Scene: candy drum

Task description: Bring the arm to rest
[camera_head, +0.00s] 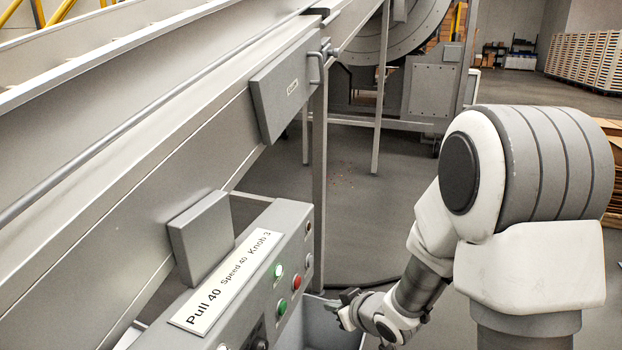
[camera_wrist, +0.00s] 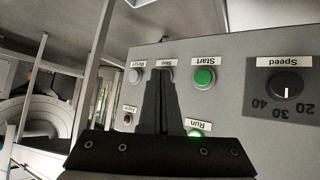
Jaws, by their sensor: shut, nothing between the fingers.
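My gripper (camera_head: 345,300) is low in the head view, just right of the front of the grey control box (camera_head: 240,285). My arm curves down to it from the right. In the wrist view my gripper (camera_wrist: 163,75) is shut and empty, its two black fingers together in front of the panel (camera_wrist: 230,75). The panel appears upside down there. The fingers cover most of the Stop button. The green Start button (camera_wrist: 204,78) is just right of the fingers. Whether the fingertips touch the panel cannot be told.
The panel also carries a Speed knob (camera_wrist: 286,90), a Reset button (camera_wrist: 136,75) and a lit green Run lamp (camera_wrist: 195,134). A conveyor frame (camera_head: 150,130) runs above the box. A thin post (camera_head: 320,180) stands behind my gripper. Open floor (camera_head: 365,215) lies beyond.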

